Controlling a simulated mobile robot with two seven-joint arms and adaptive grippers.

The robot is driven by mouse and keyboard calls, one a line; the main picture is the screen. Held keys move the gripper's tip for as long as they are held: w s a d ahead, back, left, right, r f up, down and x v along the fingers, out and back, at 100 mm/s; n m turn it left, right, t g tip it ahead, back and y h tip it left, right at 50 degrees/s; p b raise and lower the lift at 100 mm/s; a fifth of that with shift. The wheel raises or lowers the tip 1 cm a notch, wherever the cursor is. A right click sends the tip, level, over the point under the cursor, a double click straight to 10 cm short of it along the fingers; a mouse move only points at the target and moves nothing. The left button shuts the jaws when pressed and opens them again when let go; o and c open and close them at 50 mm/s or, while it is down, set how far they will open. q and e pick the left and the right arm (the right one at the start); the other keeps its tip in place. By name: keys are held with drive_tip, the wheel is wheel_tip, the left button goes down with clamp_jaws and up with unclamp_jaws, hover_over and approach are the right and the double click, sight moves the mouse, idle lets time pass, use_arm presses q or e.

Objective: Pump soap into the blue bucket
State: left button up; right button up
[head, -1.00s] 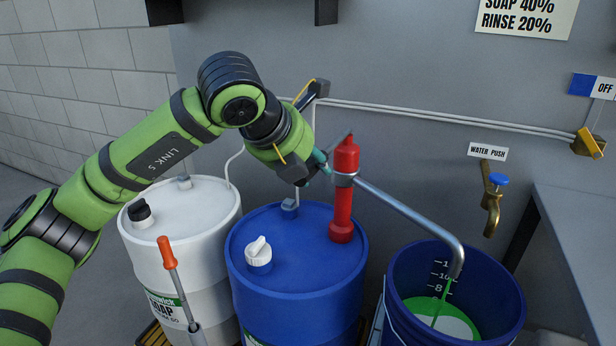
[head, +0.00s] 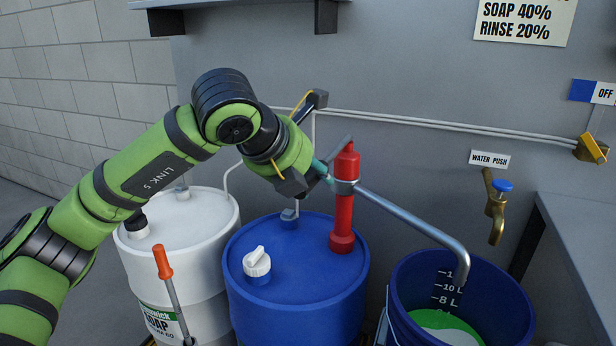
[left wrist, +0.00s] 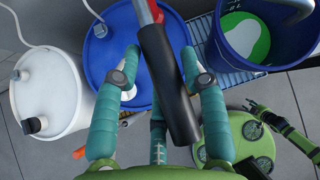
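The blue bucket (head: 408,275) stands at the lower right, with green liquid (head: 445,328) in its bottom. The red pump (head: 343,215) stands upright on the blue drum (head: 295,285). Its metal spout (head: 425,228) ends over the bucket, with no stream visible. My left gripper (head: 318,175) is beside the pump top, at the lever. In the left wrist view, the black pump handle (left wrist: 167,80) lies between its spread teal fingers (left wrist: 158,65), with a gap on the left side.
A white soap drum (head: 205,240) stands left of the blue drum, with an orange-handled tool (head: 163,262) in front. A brass water tap (head: 496,215) is on the wall above the bucket. A grey counter (head: 585,230) stands at the right.

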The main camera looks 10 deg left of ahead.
use_arm(q)
drive_tip(key=shift+o, duration=0.2)
drive_tip(key=v, duration=1.2)
drive_tip(key=shift+d+r, duration=0.1)
drive_tip(key=shift+d, duration=0.05)
